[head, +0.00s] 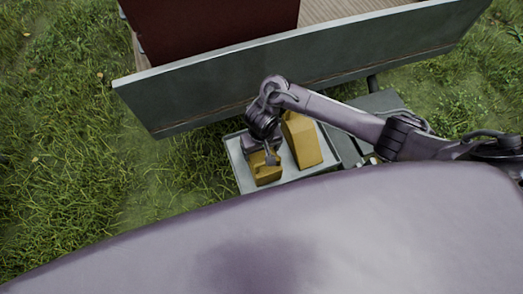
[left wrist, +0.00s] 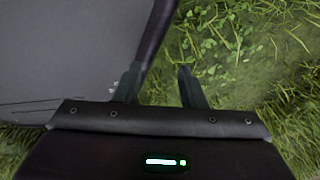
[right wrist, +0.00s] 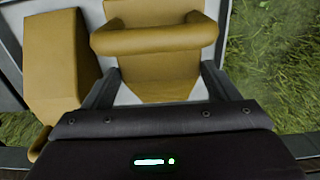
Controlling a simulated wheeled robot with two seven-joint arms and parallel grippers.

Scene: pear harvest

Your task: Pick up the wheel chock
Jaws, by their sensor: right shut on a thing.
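A yellow wheel chock (head: 266,174) with a raised handle-like bar is in a light grey tray (head: 241,168) below the trailer edge. In the right wrist view the chock (right wrist: 160,70) lies between the fingers of my right gripper (right wrist: 158,85). The right gripper (head: 266,157) is shut on this chock. A second, larger-looking yellow chock (head: 302,140) stands beside it in the tray, and it also shows at the left of the right wrist view (right wrist: 58,65). My left gripper (left wrist: 158,75) is open and empty; it is not visible in the head view.
A grey trailer side panel (head: 300,65) runs across just behind the tray. A grey box-like surface (head: 375,105) adjoins the tray on the right, under my right arm. Grass (head: 60,180) is open to the left.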

